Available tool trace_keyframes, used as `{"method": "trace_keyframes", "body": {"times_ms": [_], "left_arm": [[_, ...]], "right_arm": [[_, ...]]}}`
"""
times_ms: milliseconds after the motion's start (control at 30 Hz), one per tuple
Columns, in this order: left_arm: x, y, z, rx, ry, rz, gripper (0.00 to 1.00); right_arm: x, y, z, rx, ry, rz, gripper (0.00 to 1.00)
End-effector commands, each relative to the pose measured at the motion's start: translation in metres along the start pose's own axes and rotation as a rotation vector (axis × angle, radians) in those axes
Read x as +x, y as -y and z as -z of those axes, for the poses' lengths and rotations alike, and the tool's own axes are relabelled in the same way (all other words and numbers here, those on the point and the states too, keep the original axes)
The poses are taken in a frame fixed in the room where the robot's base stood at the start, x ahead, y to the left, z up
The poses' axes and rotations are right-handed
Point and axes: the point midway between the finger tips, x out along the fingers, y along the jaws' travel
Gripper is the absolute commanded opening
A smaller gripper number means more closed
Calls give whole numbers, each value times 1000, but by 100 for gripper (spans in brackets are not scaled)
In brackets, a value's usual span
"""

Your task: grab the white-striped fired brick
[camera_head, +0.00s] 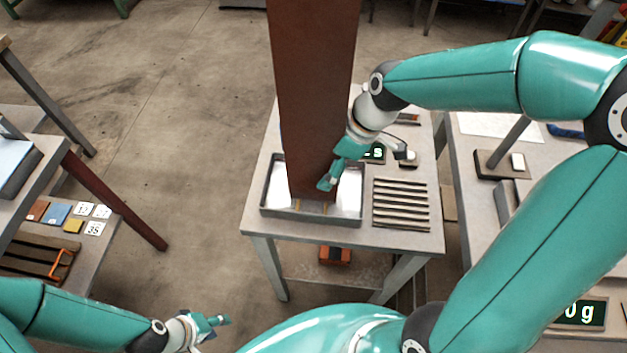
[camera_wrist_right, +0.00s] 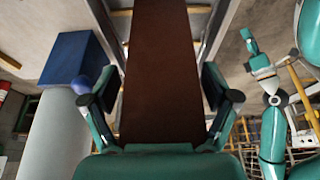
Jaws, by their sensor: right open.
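I cannot make out a white-striped fired brick in either view. A tall, plain red-brown upright (camera_head: 312,90) hides most of the inside of a grey metal tray (camera_head: 268,212) on the middle table. My right gripper (camera_head: 328,183) is over the tray at the upright's lower right. In the right wrist view the open fingers (camera_wrist_right: 160,100) stand on either side of the red-brown surface (camera_wrist_right: 161,60); whether they touch it I cannot tell. My left gripper (camera_head: 220,321) is low at the left, away from the table, and its opening is unclear.
Several dark bars (camera_head: 401,205) lie right of the tray. A scale display (camera_head: 375,153) stands behind them. An orange-red object (camera_head: 335,255) sits on the lower shelf. Side tables stand left and right, with tiles (camera_head: 58,213) on the left one. Bare floor lies left of the middle table.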

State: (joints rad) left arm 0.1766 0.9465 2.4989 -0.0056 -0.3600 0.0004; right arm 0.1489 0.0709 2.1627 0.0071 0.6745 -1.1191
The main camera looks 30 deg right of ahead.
Motion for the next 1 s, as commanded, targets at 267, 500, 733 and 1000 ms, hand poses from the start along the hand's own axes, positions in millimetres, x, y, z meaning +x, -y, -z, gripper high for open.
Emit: {"method": "trace_keyframes", "body": {"times_ms": [267,500,733,1000], "left_arm": [[0,0,0,0,0,0,40],[-6,-2,0,0,0,0,40],[-6,-2,0,0,0,0,40],[-6,-2,0,0,0,0,40]], "right_arm": [[24,0,1,-1,0,1,86],[52,2,1,0,2,5,86],[74,1,1,-1,0,1,86],[74,0,1,-2,-1,-1,76]]}}
